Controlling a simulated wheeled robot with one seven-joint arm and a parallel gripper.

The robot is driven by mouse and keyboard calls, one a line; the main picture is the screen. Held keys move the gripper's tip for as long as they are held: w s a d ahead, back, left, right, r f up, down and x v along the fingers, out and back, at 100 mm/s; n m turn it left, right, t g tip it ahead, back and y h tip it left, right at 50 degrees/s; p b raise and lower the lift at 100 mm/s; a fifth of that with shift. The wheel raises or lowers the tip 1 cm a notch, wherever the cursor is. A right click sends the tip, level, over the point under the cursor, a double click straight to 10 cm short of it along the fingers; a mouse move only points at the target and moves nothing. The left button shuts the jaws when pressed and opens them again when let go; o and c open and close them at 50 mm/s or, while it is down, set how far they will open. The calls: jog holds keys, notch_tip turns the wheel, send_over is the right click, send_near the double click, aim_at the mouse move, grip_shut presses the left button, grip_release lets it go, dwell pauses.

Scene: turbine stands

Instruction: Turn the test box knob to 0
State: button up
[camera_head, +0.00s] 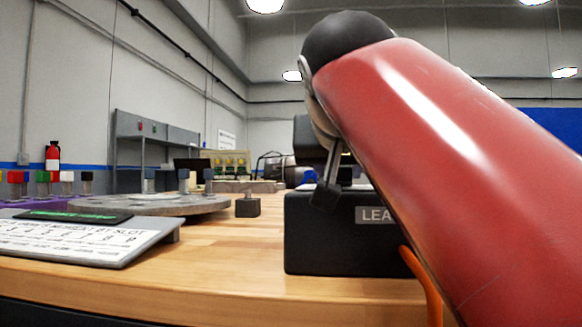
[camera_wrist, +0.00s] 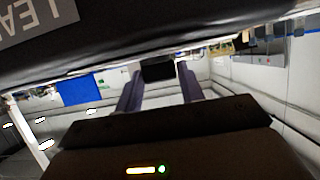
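The test box (camera_head: 330,250) is a black box on the wooden table, with a grey label of which "LEA" shows. My red arm covers its right side and part of its top. My gripper (camera_head: 326,192) hangs at the box's upper left edge in the head view, its dark finger overlapping the box. In the wrist view, the box (camera_wrist: 130,40) fills the top, with its label at upper left. The two fingers (camera_wrist: 159,80) there stand apart, with a small dark block (camera_wrist: 158,69) showing between them; I cannot tell whether it is near or touched. I cannot make out the knob or its setting.
A tilted white sign board (camera_head: 85,238) lies at the table's left front. Behind it are a round grey plate (camera_head: 150,207) with posts and a small dark block (camera_head: 248,207). An orange cable (camera_head: 425,285) hangs by my arm. The table front between board and box is clear.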

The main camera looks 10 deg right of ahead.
jog(key=c, duration=0.5)
jog(key=shift+s+d+n+t+y+p, duration=0.1)
jog(key=shift+n+y+p, duration=0.1)
jog(key=shift+n+y, duration=0.6)
jog(key=shift+w+d+n+t+y+p, duration=0.1)
jog(key=shift+n+y+p, duration=0.1)
jog(key=shift+n+y, duration=0.6)
jog(key=shift+s+d+n+t+y+p, duration=0.1)
jog(key=shift+n+y+p, duration=0.1)
jog(key=shift+n+y, duration=0.6)
jog(key=o, duration=1)
jog(key=p+v, duration=0.1)
jog(key=v, duration=0.6)
jog(key=shift+s+d+r, duration=0.1)
jog(key=shift+s+r, duration=0.05)
jog(key=shift+s, duration=0.25)
